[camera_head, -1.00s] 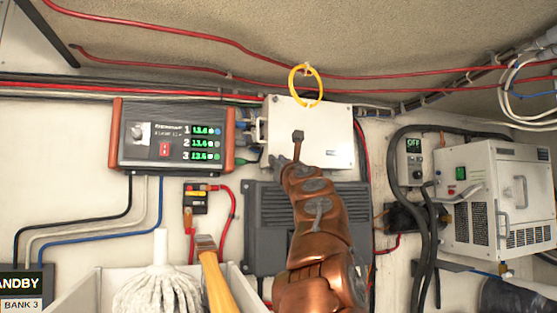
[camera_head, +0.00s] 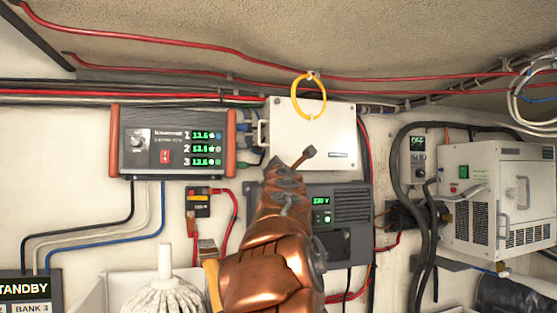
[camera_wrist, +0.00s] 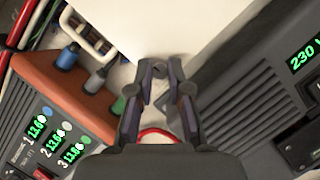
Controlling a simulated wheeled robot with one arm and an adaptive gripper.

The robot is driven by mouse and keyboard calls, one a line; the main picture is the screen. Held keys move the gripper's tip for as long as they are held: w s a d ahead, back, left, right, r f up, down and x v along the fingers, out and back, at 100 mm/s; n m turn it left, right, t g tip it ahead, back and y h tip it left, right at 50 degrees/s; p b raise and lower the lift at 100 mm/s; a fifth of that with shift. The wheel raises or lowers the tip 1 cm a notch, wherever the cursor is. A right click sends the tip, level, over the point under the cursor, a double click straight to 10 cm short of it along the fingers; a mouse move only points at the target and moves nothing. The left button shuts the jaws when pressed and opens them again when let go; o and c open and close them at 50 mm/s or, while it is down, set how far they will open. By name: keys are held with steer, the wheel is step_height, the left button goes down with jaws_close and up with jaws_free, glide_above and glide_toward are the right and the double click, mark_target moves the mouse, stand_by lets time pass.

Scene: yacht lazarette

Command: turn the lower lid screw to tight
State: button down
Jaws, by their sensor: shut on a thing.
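The white box with a flat lid (camera_head: 325,128) hangs on the wall in the middle of the head view. Its lower left part is behind my arm. In the wrist view its pale face (camera_wrist: 195,30) fills the top middle. My gripper (camera_wrist: 161,72) is at the lower edge of this face, its two dark fingers closed in on a small grey piece between the tips. This piece appears to be the lower lid screw (camera_wrist: 160,68), mostly covered by the fingers. How far it is turned cannot be seen. In the head view my arm hides the fingertips and the screw.
A charger with green readouts (camera_head: 172,143) is close on the left. A grey inverter showing 230 V (camera_head: 352,203) is just below the box. A yellow ring (camera_head: 295,96) hangs over the lid's top edge. A white bin with a mop (camera_head: 160,292) stands below.

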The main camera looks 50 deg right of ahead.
steer(key=shift+m, duration=0.4)
steer(key=c, duration=1.1)
jaws_free()
steer(key=shift+s, duration=0.1)
steer(key=v, duration=1.2)
steer(key=shift+r, duration=0.15)
